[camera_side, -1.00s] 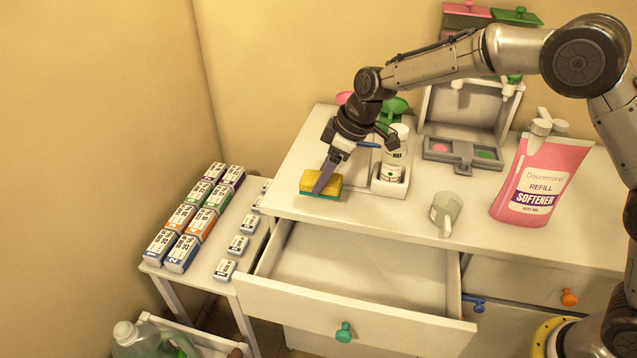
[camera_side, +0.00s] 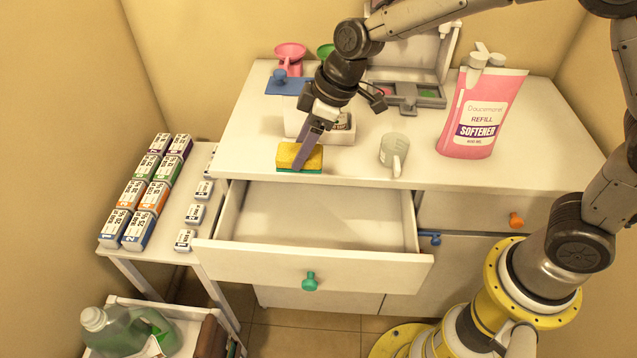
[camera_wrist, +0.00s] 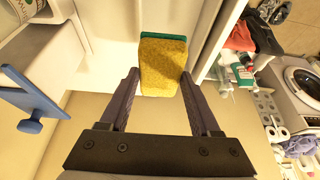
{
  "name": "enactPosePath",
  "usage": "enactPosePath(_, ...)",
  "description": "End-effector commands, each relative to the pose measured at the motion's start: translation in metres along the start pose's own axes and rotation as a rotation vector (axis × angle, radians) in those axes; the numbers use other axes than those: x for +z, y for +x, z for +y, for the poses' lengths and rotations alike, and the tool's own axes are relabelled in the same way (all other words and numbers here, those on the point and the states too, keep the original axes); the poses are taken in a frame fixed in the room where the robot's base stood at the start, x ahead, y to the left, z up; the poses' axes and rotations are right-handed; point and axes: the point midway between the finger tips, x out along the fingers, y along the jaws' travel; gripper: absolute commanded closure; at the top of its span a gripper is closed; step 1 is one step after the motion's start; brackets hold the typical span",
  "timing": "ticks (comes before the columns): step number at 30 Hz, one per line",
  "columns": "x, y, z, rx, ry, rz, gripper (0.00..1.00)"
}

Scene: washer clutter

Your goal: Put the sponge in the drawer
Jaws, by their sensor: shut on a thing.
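The sponge (camera_side: 300,156), yellow with a green underside, shows in the side view over the white cabinet top, close to its front edge. My gripper (camera_side: 308,148) is shut on it, reaching down from above. In the wrist view the sponge (camera_wrist: 163,66) sits between the two fingertips (camera_wrist: 160,80). I cannot tell whether the sponge touches the top or hangs just above it. The drawer (camera_side: 318,218) below, with a green knob (camera_side: 310,281), is pulled open, and its visible inside is empty.
A grey cup (camera_side: 393,154) and a pink softener pouch (camera_side: 480,115) stand right of the sponge. A white holder (camera_side: 340,135) is behind my gripper. Several small boxes (camera_side: 150,190) fill the side table at left. A green bottle (camera_side: 125,332) is on the cart below.

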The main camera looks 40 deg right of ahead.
Motion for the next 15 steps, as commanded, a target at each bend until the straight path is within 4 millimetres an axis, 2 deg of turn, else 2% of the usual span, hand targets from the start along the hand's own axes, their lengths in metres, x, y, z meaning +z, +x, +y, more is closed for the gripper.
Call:
enactPosePath(1,0.001,0.023,-0.007,-0.006,-0.001,-0.008,0.89)
enactPosePath(6,0.005,0.084,-0.025,0.0,0.005,-0.007,0.89)
enactPosePath(9,0.009,0.108,-0.033,0.006,0.008,-0.006,0.89)
enactPosePath(15,0.018,0.137,-0.04,0.011,0.012,-0.006,0.89)
